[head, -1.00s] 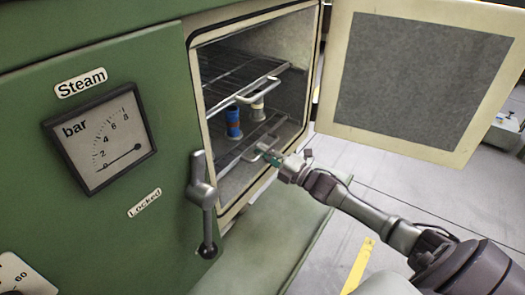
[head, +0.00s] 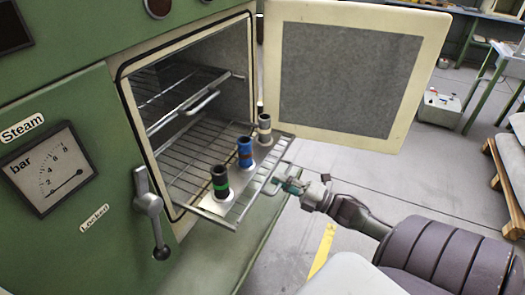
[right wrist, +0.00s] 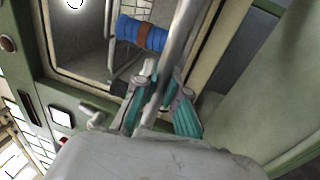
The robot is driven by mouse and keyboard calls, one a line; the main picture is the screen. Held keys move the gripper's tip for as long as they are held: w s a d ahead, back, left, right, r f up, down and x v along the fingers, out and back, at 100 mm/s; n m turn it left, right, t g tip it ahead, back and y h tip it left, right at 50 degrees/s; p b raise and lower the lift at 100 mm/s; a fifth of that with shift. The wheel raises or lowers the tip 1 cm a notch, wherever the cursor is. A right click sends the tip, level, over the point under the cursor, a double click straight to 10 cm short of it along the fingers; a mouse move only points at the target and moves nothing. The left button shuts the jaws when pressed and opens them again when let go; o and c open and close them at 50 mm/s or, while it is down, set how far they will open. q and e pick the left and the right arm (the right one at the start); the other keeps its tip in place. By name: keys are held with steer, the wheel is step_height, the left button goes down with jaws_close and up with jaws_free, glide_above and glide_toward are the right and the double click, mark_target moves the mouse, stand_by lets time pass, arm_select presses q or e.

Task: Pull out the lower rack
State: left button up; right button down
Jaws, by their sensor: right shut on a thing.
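The lower rack (head: 185,179) is a wire shelf that sticks out of the open chamber of the green machine. Several extruders stand on its front part: a black one with a green band (head: 220,183), a blue one with a red-brown band (head: 245,153) and a grey one with a tan band (head: 264,130). My right gripper (head: 287,184) is shut on the rack's front handle (head: 268,183). In the right wrist view the teal fingers (right wrist: 155,105) close around the metal bar, with the blue extruder (right wrist: 143,34) behind. My left gripper is not in view.
The upper rack (head: 165,92) sits inside the chamber above. The open door (head: 345,75) stands to the right, above my right arm. A lever (head: 150,210) is left of the opening. Open floor lies to the right, with a yellow stripe (head: 322,248).

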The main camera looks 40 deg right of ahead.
steer(key=shift+r+p+v, duration=0.2)
steer(key=shift+p+v, duration=0.05)
steer(key=shift+v, duration=0.9)
steer(key=shift+r+p+v, duration=0.2)
steer(key=shift+r+v, duration=0.05)
steer(key=shift+v, duration=0.85)
steer(key=shift+f, duration=0.1)
steer(key=c, duration=1.5)
jaws_free()
steer(key=v, duration=1.2)
steer(key=shift+s, duration=0.1)
